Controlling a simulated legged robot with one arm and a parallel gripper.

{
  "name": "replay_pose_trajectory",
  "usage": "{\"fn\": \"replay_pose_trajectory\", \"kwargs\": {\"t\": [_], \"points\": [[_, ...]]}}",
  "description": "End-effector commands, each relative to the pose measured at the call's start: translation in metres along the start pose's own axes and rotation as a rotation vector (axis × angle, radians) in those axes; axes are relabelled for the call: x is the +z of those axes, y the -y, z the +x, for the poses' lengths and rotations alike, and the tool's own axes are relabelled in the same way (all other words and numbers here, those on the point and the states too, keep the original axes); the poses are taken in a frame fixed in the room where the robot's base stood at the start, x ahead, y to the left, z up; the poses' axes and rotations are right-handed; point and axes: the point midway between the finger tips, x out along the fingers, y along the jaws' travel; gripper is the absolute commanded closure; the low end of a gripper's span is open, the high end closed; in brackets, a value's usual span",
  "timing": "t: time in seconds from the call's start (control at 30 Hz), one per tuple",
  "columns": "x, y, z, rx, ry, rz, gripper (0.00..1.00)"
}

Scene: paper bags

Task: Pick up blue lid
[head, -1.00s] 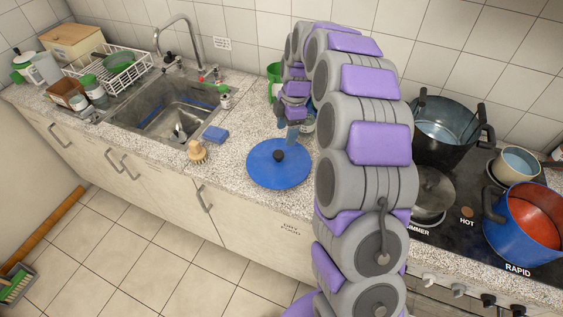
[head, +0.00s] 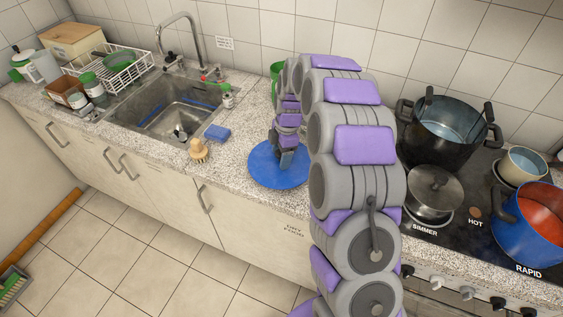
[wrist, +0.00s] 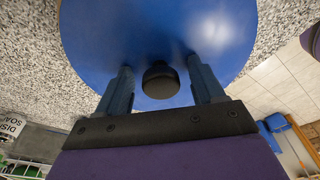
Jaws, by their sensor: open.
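The blue lid (head: 264,169) lies flat on the speckled counter between the sink and the stove, near the counter's front edge. In the wrist view the lid (wrist: 110,35) fills the upper middle, with its round black knob (wrist: 160,80) at its centre. My gripper (wrist: 160,84) is open, with one finger on each side of the knob; I cannot tell whether either finger touches it. In the head view my gripper (head: 288,160) is over the lid and hides the knob and part of the lid's right side.
A blue sponge (head: 217,133) and a wooden brush (head: 199,151) lie left of the lid, by the sink (head: 180,106). A black pot (head: 445,135), a lidded pan (head: 433,192) and a blue pot (head: 532,222) stand on the stove at right. A green item (head: 275,72) is behind my arm.

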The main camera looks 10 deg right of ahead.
Motion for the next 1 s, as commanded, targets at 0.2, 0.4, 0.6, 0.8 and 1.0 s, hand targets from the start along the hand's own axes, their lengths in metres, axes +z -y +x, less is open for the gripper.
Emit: {"fn": "replay_pose_trajectory", "kwargs": {"t": [0.2,0.4,0.6,0.8,1.0], "points": [[0.0028,0.0002,0.0002,-0.002,-0.004,0.001,0.40],[0.0034,0.0004,0.0000,-0.002,-0.005,0.001,0.59],[0.0019,0.0000,0.0002,-0.002,-0.003,0.001,0.78],[0.0018,-0.0001,0.0001,-0.002,-0.003,0.001,0.97],[0.0018,0.0000,0.0000,-0.002,-0.003,0.001,0.97]]}}
